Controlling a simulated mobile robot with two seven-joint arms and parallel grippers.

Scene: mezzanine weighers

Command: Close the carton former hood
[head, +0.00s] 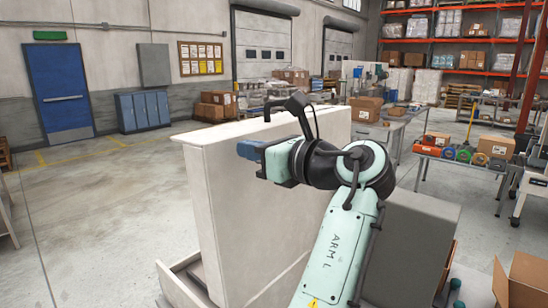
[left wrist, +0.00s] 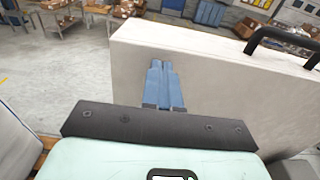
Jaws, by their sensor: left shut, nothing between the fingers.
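The carton former hood (head: 235,215) is a large cream slab-like cover that stands upright, raised above a pale low frame (head: 172,287). A black bar handle (left wrist: 285,40) sits along its edge in the left wrist view, where the hood's broad face (left wrist: 225,85) fills the right side. My left gripper (head: 246,149) is in front of the hood's upper part in the head view. Its blue fingers (left wrist: 163,84) are together and empty, pointing past the hood's face and clear of the handle. I cannot tell whether they touch the face. My right gripper is out of view.
A grey box-like block (head: 415,235) stands right of my left arm, with an open cardboard carton (head: 525,280) at the lower right. A table with coloured items (head: 465,155) is further back. The floor to the left (head: 95,210) is open.

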